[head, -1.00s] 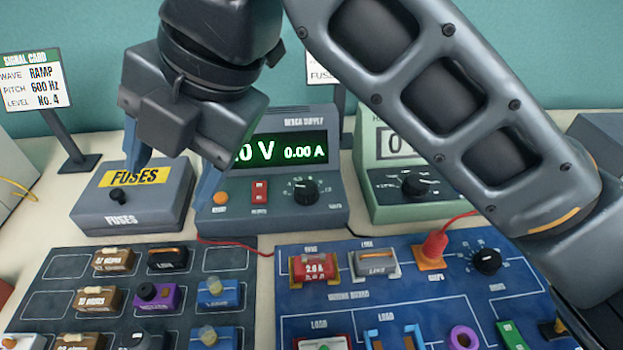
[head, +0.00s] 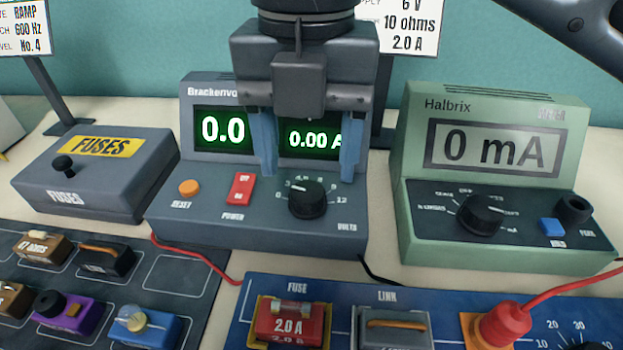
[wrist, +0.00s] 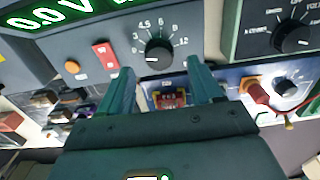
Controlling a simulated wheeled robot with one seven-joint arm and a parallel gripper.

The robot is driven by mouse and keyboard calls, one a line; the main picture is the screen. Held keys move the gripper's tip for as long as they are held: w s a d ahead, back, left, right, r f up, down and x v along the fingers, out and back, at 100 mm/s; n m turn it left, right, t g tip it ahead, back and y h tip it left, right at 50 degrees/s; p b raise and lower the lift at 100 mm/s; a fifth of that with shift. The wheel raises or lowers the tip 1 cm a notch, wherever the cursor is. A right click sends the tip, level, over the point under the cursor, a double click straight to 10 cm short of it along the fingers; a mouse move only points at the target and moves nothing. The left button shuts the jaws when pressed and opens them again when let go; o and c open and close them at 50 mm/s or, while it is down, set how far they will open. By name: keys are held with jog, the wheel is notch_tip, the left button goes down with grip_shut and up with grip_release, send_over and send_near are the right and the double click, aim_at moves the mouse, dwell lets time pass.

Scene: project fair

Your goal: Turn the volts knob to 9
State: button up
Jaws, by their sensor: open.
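The volts knob (head: 307,201) is a black ribbed dial at the right of the grey power supply (head: 215,232). It also shows in the wrist view (wrist: 159,53), with marks from 0 to 12 around it. Its pale pointer line leans up and left, seemingly near 3; the exact mark is hard to tell. My gripper (head: 308,177) is open, with blue fingers pointing down. In the head view its fingers overlap the supply's display on both sides above the knob. In the wrist view the knob shows beyond and between the fingertips (wrist: 160,74). Nothing is held.
The green display (head: 222,130) reads 0.0 and 0.00 A. A red power switch (head: 240,188) and orange reset button (head: 189,187) sit left of the knob. A green Halbrix meter (head: 495,215) stands close right, a fuses box (head: 110,185) left. Circuit boards lie in front.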

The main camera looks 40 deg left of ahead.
aim_at(307, 191)
jog(key=shift+f, duration=2.05)
jog(key=shift+c, duration=0.3)
jog(key=c, duration=1)
